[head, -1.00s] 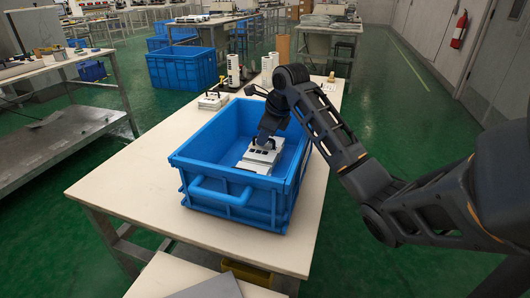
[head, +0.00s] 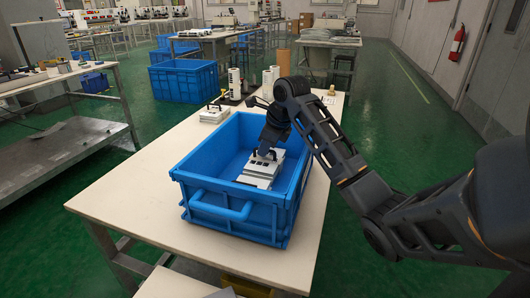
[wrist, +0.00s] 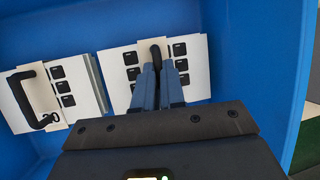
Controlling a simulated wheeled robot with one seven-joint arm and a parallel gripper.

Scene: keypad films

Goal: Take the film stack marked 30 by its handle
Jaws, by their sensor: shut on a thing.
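A blue crate (head: 238,222) stands on the cream table. Inside it lie white film stacks with black pads. In the wrist view, one stack (wrist: 198,80) is under my gripper (wrist: 158,66), whose fingers are shut on its black handle (wrist: 155,50). A second stack (wrist: 88,85) lies to its left, with its own black handle (wrist: 27,97) free. In the head view my gripper (head: 265,153) reaches down into the crate over the white stacks (head: 262,169).
The crate's walls surround the gripper closely. Behind the crate on the table (head: 130,205), another white stack with a handle (head: 213,114) and white cylinders (head: 235,83) stand. The table's front left is clear.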

